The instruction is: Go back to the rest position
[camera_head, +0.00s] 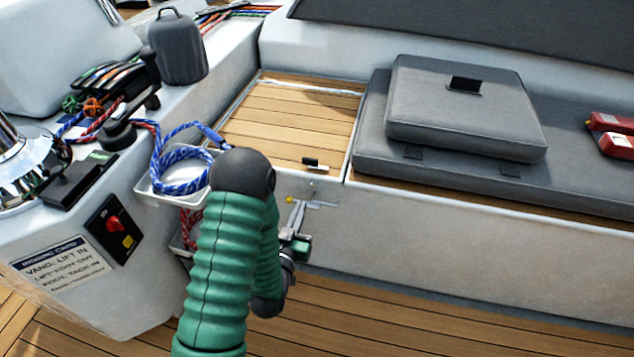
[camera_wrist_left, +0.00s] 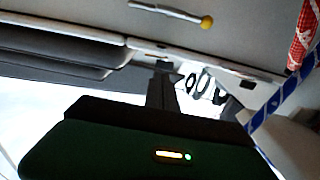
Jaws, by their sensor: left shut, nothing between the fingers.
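My left arm, in a green ribbed sleeve, bends over in front of the seat locker in the head view. My left gripper (camera_head: 298,217) is shut and empty, close to the locker's white front face. Its dark fingers also show in the left wrist view (camera_wrist_left: 162,72), pressed together with nothing between them. A small metal latch handle with a yellow knob (camera_head: 289,199) is by the fingertips. It shows at the top of the left wrist view (camera_wrist_left: 206,22), apart from the fingers. My right gripper is not in view.
A blue-white rope coil (camera_head: 183,172) hangs over a white bin (camera_head: 150,191) just left of my arm. Grey cushions (camera_head: 455,105) lie on the bench at right. A winch (camera_head: 20,160) and switch panel (camera_head: 113,229) are at left. The wooden floor (camera_head: 400,315) in front is clear.

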